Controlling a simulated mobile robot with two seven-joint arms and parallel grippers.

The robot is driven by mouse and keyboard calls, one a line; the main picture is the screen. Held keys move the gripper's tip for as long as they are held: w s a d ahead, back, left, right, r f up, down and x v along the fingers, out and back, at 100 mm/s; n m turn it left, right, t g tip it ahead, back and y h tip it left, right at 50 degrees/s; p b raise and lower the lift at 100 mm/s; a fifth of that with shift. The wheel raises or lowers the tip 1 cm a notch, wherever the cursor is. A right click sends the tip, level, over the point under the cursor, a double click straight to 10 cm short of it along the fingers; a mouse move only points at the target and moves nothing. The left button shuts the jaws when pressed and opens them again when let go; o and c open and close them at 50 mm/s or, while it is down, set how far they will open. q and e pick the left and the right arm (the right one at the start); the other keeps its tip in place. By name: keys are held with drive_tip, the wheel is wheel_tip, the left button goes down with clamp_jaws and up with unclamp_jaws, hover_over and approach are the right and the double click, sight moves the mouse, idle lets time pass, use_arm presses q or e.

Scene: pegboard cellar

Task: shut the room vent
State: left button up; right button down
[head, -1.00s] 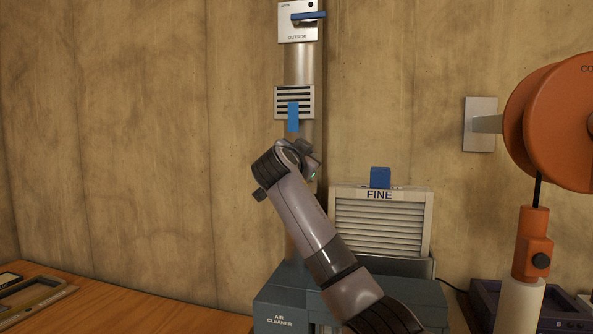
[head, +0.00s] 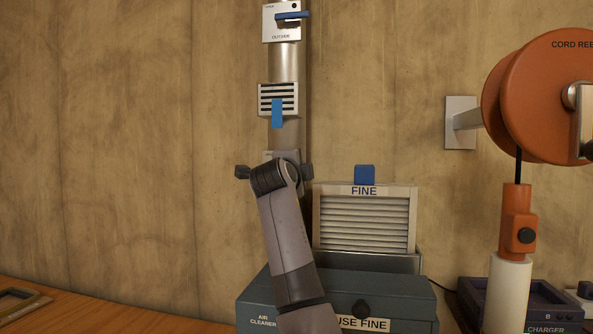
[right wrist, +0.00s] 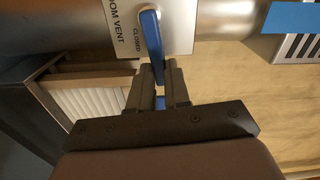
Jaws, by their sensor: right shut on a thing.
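The room vent plate (right wrist: 128,22) shows in the right wrist view, on a metal pipe, with the words ROOM VENT and CLOSED. Its blue lever (right wrist: 151,40) lies across the pipe, beside the word CLOSED. My right gripper (right wrist: 160,80) is shut on the lever's free end. In the head view the plate (head: 284,154) is mostly hidden behind my right wrist, and the fingers and lever are hidden. Above it, a slotted grille (head: 264,97) has a blue strip (head: 277,114) hanging straight down. My left gripper is not in view.
An OUTSIDE plate (head: 284,22) with a sideways blue lever is higher on the pipe. An orange cord reel (head: 540,100) is far right. The left wall is clear.

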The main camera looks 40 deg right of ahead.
drive_tip(key=shift+f+m, duration=0.35)
drive_tip(key=shift+m, duration=0.35)
drive_tip(key=c, duration=1.1)
unclamp_jaws()
drive_tip(key=b+v, duration=0.1)
drive_tip(key=v, duration=0.6)
drive_tip(key=shift+s, duration=0.1)
